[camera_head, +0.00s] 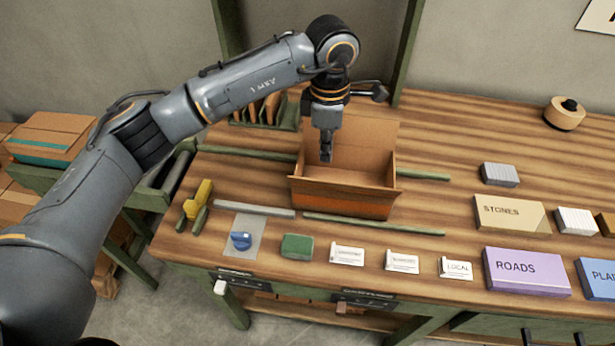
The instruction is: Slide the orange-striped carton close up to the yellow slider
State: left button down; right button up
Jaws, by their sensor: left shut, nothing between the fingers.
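The orange-striped carton (340,202) stands open and upright on the wooden table, with a dark orange band along its front. Its back flap is raised. The yellow slider (197,203) sits at the table's left end on green pieces, well to the left of the carton, with a clear gap between them. My left gripper (326,158) points down, shut and empty, over the carton's open top. Its tips show against the carton's inside; I cannot tell whether they touch a wall. My right gripper is out of view.
Green strips (375,224) run in front of and behind the carton, and a grey bar (240,209) lies front-left. Boxes marked STONES (511,215) and ROADS (525,272) stand right.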

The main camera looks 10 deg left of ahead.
pick_arm(q)
jog(key=f, duration=0.3)
jog(key=f+p, duration=0.1)
jog(key=f, duration=0.3)
jog(key=w+f+p, duration=0.1)
jog(key=f, duration=0.2)
jog(key=shift+a+f, duration=0.15)
jog(key=shift+f, duration=0.05)
jog(key=a, duration=0.1)
jog(key=a+p, duration=0.2)
jog(key=shift+f, duration=0.25)
jog(key=shift+s+a+p, duration=0.1)
jog(key=shift+a+p, duration=0.2)
jog(key=shift+a, duration=0.2)
jog(key=shift+f, duration=0.15)
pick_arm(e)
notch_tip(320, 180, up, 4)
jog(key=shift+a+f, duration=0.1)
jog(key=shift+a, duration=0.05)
